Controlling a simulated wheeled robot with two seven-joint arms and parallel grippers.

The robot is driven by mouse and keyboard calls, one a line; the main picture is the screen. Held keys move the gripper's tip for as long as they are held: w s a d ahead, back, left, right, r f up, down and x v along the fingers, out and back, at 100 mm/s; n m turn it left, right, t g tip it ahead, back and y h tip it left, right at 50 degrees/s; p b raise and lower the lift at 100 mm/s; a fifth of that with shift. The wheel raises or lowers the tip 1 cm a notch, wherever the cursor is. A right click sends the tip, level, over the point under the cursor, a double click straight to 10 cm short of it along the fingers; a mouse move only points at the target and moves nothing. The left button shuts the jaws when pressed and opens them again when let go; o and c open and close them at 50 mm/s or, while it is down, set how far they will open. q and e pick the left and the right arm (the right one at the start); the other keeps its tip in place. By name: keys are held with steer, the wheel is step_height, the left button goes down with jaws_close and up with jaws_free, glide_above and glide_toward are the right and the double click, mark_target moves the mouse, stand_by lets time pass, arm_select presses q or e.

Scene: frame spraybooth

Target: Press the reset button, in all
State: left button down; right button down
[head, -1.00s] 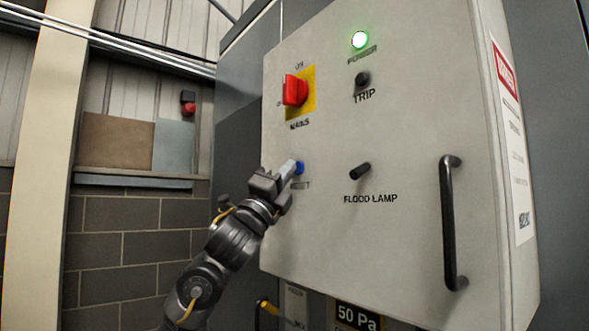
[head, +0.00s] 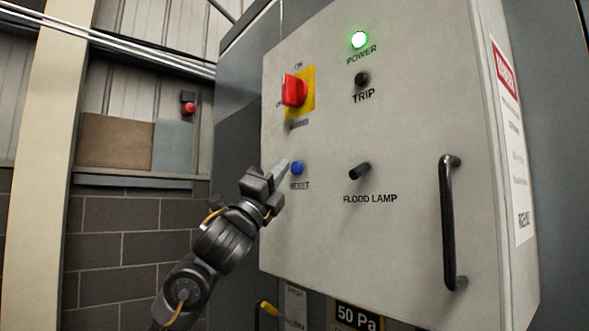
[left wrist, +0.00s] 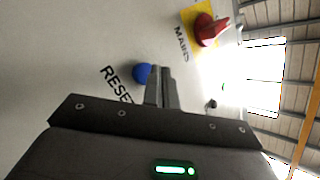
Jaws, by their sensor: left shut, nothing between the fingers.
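The blue reset button (head: 297,168) is on the left part of the grey control panel (head: 410,110), above its RESET label. My left gripper (head: 283,168) is shut and empty, its fingertips just left of the button in the head view. In the left wrist view the blue button (left wrist: 142,73) shows beside the tips of my closed left fingers (left wrist: 163,75). There seems to be a small gap between tips and button, but the depth is hard to tell. My right gripper is not in view.
A red mains switch (head: 295,90) on a yellow plate sits above the button. The flood lamp knob (head: 360,171), the dark trip lamp (head: 362,79), the lit green power lamp (head: 360,40) and a black door handle (head: 449,222) are to the right.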

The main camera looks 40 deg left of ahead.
arm_select(q)
steer(key=shift+s+a+p, duration=0.1)
steer(key=shift+s+a, duration=0.15)
steer(key=shift+s, duration=0.55)
steer(key=shift+s+a+p, duration=0.1)
steer(key=shift+s+a, duration=0.15)
steer(key=shift+s, duration=0.6)
steer(key=shift+s+a+p, duration=0.1)
steer(key=shift+s+a, duration=0.15)
steer(key=shift+s, duration=0.55)
